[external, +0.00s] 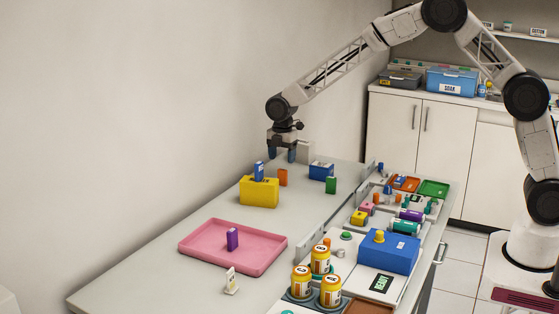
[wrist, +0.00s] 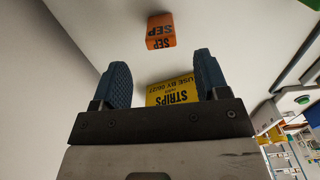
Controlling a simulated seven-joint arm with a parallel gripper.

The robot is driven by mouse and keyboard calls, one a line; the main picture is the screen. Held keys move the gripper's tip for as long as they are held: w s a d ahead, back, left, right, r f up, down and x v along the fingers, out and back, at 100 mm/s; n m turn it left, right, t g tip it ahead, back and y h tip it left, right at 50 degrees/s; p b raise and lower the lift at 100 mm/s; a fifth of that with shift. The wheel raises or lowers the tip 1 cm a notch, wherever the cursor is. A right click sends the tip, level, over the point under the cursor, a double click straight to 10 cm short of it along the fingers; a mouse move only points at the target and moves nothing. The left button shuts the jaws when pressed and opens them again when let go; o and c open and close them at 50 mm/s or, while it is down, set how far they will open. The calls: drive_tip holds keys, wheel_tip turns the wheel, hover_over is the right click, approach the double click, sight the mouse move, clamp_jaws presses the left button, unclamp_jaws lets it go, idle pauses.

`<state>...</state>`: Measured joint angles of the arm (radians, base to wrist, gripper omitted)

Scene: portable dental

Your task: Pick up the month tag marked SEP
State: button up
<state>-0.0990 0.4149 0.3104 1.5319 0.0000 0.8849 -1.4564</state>
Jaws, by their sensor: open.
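The orange SEP tag (external: 283,177) stands on the grey table beside the yellow box, in the external view. In the wrist view the orange tag (wrist: 160,32) shows the letters SEP on two faces, ahead of the fingertips and roughly centred between them. My gripper (external: 281,155) points down above the tag, apart from it. Its two blue fingers also show in the wrist view (wrist: 161,65), spread wide with nothing held between them.
The yellow box (external: 259,193), marked STRIPS in the wrist view (wrist: 172,92), has a blue tag (external: 259,171) at its top. A blue box (external: 321,170) and green tag (external: 331,185) stand right. A pink tray (external: 205,253) holds a purple tag (external: 233,239).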

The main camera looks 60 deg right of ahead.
sight(282, 187)
drive_tip(key=shift+f, duration=0.1)
drive_tip(key=shift+f, duration=1.2)
drive_tip(key=shift+f, duration=0.15)
drive_tip(key=shift+f, duration=2.45)
drive_tip(key=c, duration=1)
drive_tip(key=shift+r, duration=5.05)
